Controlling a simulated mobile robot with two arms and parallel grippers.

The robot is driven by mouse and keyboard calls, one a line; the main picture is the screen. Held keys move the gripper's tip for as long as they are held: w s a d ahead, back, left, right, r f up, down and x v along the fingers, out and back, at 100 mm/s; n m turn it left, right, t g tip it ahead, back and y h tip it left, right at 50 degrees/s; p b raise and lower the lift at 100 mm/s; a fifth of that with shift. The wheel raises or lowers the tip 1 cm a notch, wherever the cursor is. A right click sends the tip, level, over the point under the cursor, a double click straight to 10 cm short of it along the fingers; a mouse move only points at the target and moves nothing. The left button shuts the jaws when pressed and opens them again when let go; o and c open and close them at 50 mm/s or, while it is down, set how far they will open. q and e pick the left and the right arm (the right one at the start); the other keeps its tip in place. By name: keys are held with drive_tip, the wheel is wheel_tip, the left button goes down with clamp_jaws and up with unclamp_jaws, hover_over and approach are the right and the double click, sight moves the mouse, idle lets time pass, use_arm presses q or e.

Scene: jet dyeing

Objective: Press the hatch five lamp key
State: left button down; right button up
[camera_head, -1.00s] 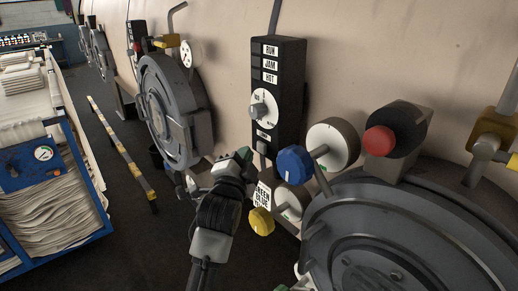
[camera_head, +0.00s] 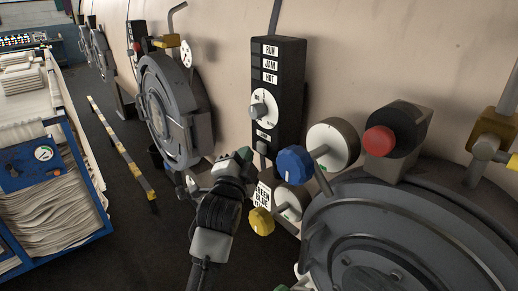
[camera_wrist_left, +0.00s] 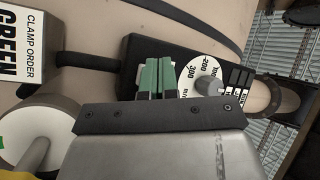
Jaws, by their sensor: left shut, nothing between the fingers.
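The black control panel (camera_head: 277,90) hangs on the pale vessel wall, with RUN, JAM and HOT labels and a white dial (camera_head: 264,108). A small labelled key (camera_head: 262,148) sits at its lower end; its lettering is too small to read. My left gripper (camera_head: 244,154) is shut and empty, just left of the panel's lower end. In the left wrist view the green fingertips (camera_wrist_left: 153,78) overlap the panel's near end and hide the key area; contact cannot be told. A green-and-grey piece at the head view's bottom edge may be my right gripper (camera_head: 284,288).
A blue knob (camera_head: 295,163), a yellow knob (camera_head: 261,221) and a white round gauge (camera_head: 334,145) crowd the space right of the gripper. A red button (camera_head: 379,141) and a large grey hatch (camera_head: 410,235) lie further right. A CLAMP ORDER sign (camera_wrist_left: 30,45) shows beside the panel.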

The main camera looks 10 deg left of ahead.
use_arm(q)
drive_tip(key=shift+w+d, duration=0.1)
drive_tip(key=shift+w+d, duration=0.2)
drive_tip(key=shift+w, duration=0.05)
drive_tip(key=shift+w+d, duration=0.3)
drive_tip(key=shift+w, duration=0.1)
idle(0.8)
drive_tip(key=shift+s+a, duration=0.1)
drive_tip(key=shift+s+a+p, duration=0.5)
drive_tip(key=shift+s+p, duration=0.1)
drive_tip(key=shift+s, duration=0.1)
drive_tip(key=shift+s, duration=0.1)
drive_tip(key=shift+s+a+p, duration=0.6)
drive_tip(key=shift+s+a, duration=0.35)
drive_tip(key=shift+s, duration=0.2)
drive_tip(key=shift+s+a+p, duration=0.6)
drive_tip(key=shift+s+a, duration=0.3)
drive_tip(key=shift+s, duration=0.25)
